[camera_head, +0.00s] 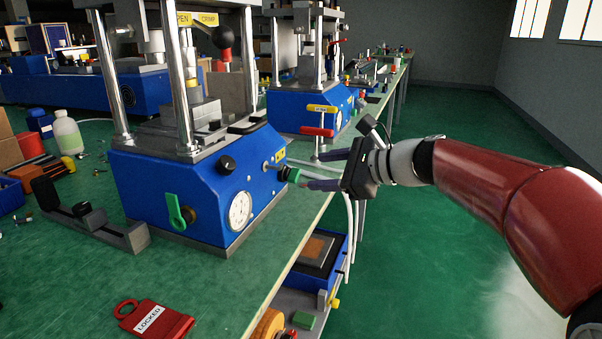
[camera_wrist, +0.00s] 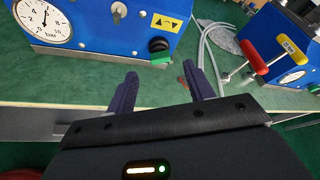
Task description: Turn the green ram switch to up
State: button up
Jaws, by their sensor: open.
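The green switch (camera_head: 293,175) sits on a black round base on the right side face of the near blue press (camera_head: 150,187). In the wrist view the green switch (camera_wrist: 161,59) shows just beyond and between the fingertips, below a yellow arrow label (camera_wrist: 166,22). Its exact turn is hard to read. My gripper (camera_head: 312,170) is open and empty, its dark purple fingers pointing at the switch from the right.
A metal toggle (camera_wrist: 118,10) and a pressure gauge (camera_wrist: 43,20) share the press body. A separate green lever (camera_head: 177,212) hangs on its front. A red T-handle (camera_head: 317,132) stands behind my gripper, with pale hoses (camera_head: 349,215) nearby. A red locked tag (camera_head: 157,319) lies on the bench.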

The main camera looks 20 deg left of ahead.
aim_at(295, 174)
jog(key=x, duration=0.6)
jog(key=shift+a+f, duration=0.15)
jog(key=shift+a, duration=0.2)
jog(key=c, duration=1)
